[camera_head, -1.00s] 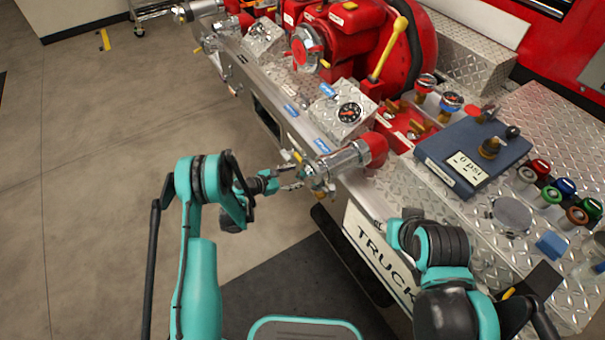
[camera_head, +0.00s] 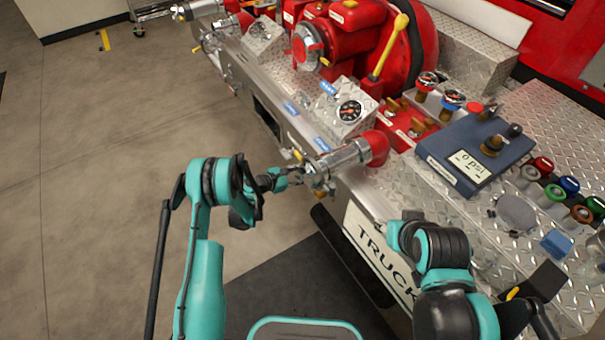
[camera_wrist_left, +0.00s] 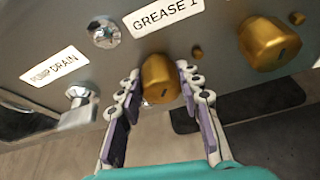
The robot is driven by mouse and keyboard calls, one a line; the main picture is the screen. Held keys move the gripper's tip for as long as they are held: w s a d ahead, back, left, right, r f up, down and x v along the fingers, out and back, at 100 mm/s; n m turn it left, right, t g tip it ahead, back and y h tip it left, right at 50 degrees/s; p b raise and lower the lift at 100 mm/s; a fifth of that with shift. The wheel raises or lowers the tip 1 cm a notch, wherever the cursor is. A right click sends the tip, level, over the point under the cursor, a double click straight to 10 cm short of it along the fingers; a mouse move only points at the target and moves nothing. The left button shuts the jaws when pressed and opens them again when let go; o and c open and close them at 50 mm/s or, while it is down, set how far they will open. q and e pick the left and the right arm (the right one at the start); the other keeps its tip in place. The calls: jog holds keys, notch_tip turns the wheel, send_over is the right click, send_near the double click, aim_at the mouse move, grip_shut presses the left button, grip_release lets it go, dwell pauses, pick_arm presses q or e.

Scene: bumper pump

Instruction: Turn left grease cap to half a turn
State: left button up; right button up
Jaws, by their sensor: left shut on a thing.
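The left grease cap (camera_wrist_left: 160,80) is a gold knob with a dark mark on its face, just below the "GREASE 1" label (camera_wrist_left: 166,15) in the left wrist view. My left gripper (camera_wrist_left: 161,73) is shut on this cap, with one finger on each side of it. In the head view my left gripper (camera_head: 307,180) reaches the side panel of the truck under a silver outlet pipe. The cap itself is too small and hidden to make out there.
A second gold cap (camera_wrist_left: 270,43) is to the right of the held one. A silver fitting (camera_wrist_left: 78,108) is at the left, by the "PUMP DRAIN" label (camera_wrist_left: 54,66). The silver outlet pipe (camera_head: 345,158) sticks out above my left gripper. Open floor (camera_head: 110,180) lies to the left.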

aim_at(310, 153)
pick_arm(q)
jog(key=m+t, duration=0.1)
jog(key=m, duration=0.1)
jog(key=shift+m+y, duration=0.4)
jog(key=o, duration=1.2)
jog(key=shift+c, duration=0.2)
notch_tip(310, 153, up, 10)
